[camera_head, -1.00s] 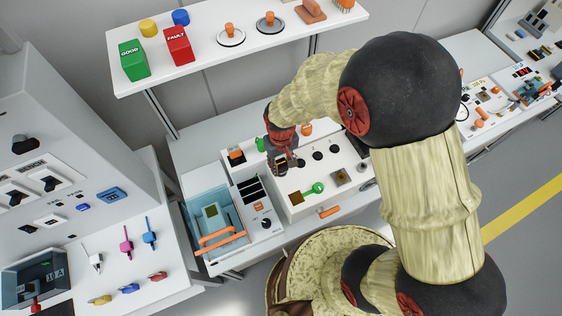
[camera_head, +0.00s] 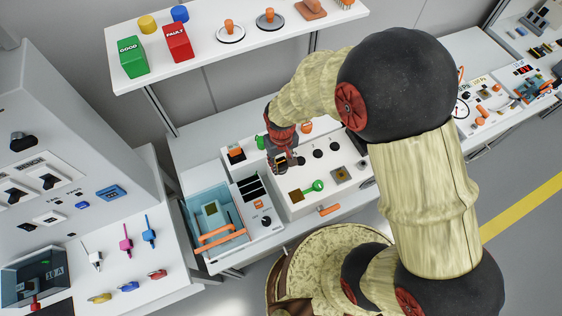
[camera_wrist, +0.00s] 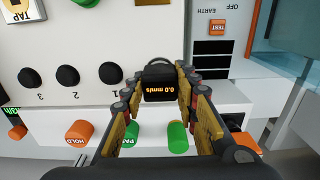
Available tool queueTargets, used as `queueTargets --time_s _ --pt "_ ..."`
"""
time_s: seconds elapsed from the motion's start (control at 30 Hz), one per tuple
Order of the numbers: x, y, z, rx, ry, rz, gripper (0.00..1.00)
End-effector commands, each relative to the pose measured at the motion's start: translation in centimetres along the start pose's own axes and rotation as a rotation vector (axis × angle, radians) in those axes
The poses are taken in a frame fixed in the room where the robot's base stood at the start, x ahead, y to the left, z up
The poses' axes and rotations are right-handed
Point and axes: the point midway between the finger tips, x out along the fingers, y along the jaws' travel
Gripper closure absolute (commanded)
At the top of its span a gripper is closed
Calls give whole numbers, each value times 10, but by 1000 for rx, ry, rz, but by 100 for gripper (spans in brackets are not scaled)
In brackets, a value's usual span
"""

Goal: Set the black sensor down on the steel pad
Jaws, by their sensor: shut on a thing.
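The black sensor (camera_wrist: 160,88) is a small block with a lit orange readout of 0.0 mm/s. My gripper (camera_wrist: 160,80) is shut on it, with a finger on each side. In the head view my gripper (camera_head: 281,164) is over the left part of a white console (camera_head: 322,172), and the sensor is hard to tell there. Its height above the console is unclear. I cannot tell for sure which part is the steel pad; a metal-framed square (camera_head: 341,175) sits on the console, marked TAP in the wrist view (camera_wrist: 19,10).
Black knobs (camera_wrist: 68,76) numbered 1 to 3 stand on the console. A shelf (camera_head: 210,70) hangs behind.

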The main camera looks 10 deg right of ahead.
Motion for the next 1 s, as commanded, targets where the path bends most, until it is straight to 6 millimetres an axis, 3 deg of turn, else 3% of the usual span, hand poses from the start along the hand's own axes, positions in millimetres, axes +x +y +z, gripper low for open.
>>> queueTargets --time_s 0.87,0.9,1.0 --pt "4 0 0 0 0 0 98" --pt "4 0 0 0 0 0 68" --pt "4 0 0 0 0 0 62"
